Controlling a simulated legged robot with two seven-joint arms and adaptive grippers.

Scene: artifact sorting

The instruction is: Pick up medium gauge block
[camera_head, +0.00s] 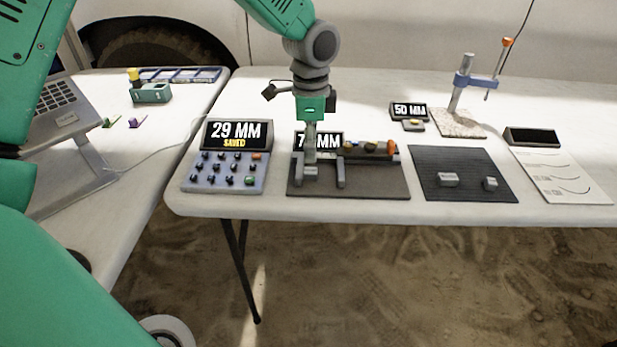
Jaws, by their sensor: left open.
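A grey gauge block (311,173) sits between the upright jaws of the measuring stand (375,185). My left gripper (310,160) points down over this block, open, with its fingers close above or around it; I cannot tell whether they touch it. Two more grey blocks lie on the black ribbed mat (430,158): a larger one (448,179) on the left and a smaller one (489,184) on the right. I cannot tell for certain which is the medium one. My right gripper is not in view.
The stand's display (332,140) is partly hidden by my gripper. A keypad (222,181) reading "29 MM SAVED" stands left of it. A gauge on a stone base (462,126), a small 50 MM display (408,111) and a paper sheet (562,178) are to the right.

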